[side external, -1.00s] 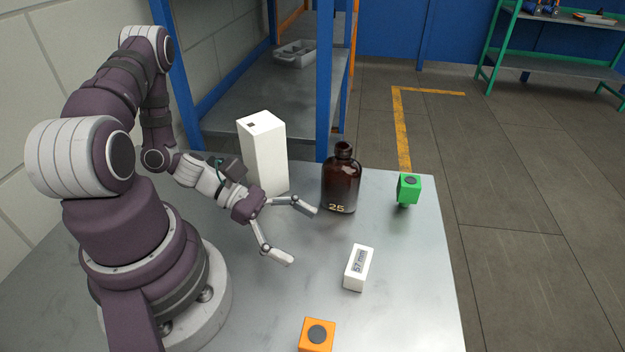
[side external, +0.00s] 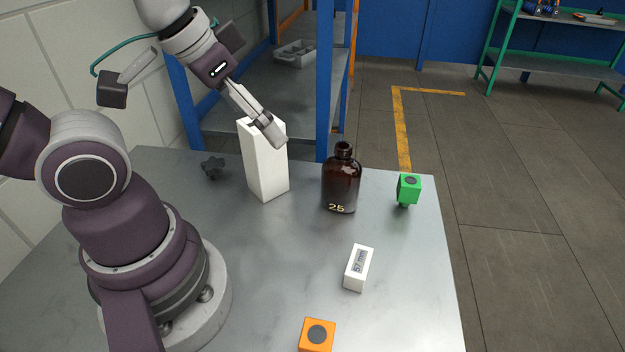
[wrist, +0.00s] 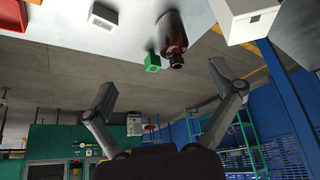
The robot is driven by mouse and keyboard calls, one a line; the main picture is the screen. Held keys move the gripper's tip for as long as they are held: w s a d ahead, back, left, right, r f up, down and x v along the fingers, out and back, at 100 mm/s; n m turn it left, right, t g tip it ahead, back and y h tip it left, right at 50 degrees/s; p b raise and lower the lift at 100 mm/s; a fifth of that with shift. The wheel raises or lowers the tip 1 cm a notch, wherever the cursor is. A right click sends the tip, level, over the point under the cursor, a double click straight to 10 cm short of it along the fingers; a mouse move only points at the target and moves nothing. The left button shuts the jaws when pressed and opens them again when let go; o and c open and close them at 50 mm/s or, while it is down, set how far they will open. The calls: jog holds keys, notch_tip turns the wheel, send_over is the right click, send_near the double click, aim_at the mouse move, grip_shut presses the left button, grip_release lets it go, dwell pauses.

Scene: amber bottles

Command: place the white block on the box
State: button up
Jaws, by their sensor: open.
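The small white block (side external: 358,268) with a "57 mm" face lies on the metal table in the side external view. It also shows at the top of the wrist view (wrist: 104,15). The tall white box (side external: 264,168) stands upright at the table's back; it also shows at the wrist view's top right (wrist: 248,20). My gripper (side external: 272,135) is raised at the box's top, its fingers overlapping the box in the picture; I cannot tell whether they touch. The wrist view shows the fingers (wrist: 164,80) spread and empty. The box's top is partly hidden.
An amber bottle (side external: 341,182) stands right of the box. A green block (side external: 409,189) is near the table's right edge, an orange block (side external: 317,334) at the front. A dark knob (side external: 212,167) lies left of the box. The table's middle is mostly clear.

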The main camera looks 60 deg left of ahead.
dwell(0.3)
jog(key=m+g, duration=0.5)
jog(key=m, duration=0.5)
send_near(360, 260)
jog(key=shift+m+g, duration=0.3)
jog(key=shift+m, duration=0.3)
jog(key=f, duration=1.1)
jog(key=shift+w, duration=0.2)
jog(key=shift+c, duration=0.4)
jog(key=c, duration=1.2)
